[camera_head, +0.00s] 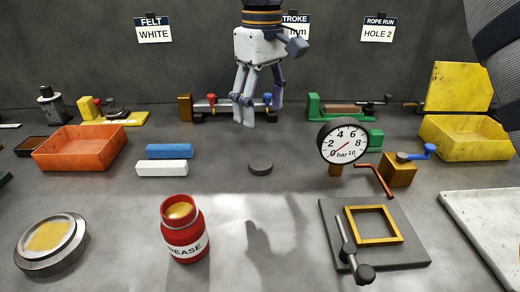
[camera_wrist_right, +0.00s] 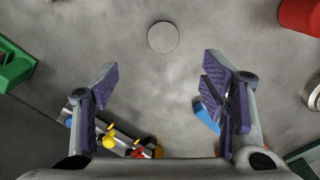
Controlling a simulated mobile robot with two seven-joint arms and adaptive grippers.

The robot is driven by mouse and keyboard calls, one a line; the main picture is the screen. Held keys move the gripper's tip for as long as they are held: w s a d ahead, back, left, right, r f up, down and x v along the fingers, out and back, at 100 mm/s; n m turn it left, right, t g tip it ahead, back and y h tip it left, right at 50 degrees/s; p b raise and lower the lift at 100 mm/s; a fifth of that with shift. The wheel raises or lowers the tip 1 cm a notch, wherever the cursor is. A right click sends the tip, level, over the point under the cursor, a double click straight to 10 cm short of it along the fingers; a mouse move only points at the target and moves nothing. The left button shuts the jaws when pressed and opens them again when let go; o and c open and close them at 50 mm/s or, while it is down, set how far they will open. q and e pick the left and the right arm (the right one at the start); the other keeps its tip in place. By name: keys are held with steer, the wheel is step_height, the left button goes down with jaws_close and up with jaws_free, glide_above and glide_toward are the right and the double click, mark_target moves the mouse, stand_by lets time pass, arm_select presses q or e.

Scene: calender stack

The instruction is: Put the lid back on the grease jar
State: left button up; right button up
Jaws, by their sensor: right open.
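The red grease jar (camera_head: 184,235) stands upright at the front left of the bench, open, with yellow-brown grease showing in its mouth. Part of it shows at the top right of the right wrist view (camera_wrist_right: 301,14). A flat dark grey disc, the likely lid (camera_head: 260,167), lies on the bench behind and right of the jar. It shows as a round grey disc at top centre of the wrist view (camera_wrist_right: 163,37). My right gripper (camera_head: 258,108) hangs above the bench, fingers apart and empty (camera_wrist_right: 160,78). The disc lies beyond its fingertips, untouched. My left gripper is not in view.
A blue block (camera_head: 169,151) and a white block (camera_head: 162,167) lie left of the disc. An orange bin (camera_head: 80,150) is further left. A round tin (camera_head: 50,245) stands left of the jar. A gauge (camera_head: 343,141) and a square-framed plate (camera_head: 407,250) are right. Bench around the disc is clear.

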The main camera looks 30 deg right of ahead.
glide_above(260, 163)
step_height(260, 163, down, 7)
steer(key=shift+d+r, duration=0.1)
steer(key=shift+d, duration=0.05)
stand_by(0.4)
step_height(260, 163, down, 5)
steer(key=shift+f, duration=0.1)
stand_by(0.4)
steer(key=c, duration=0.8)
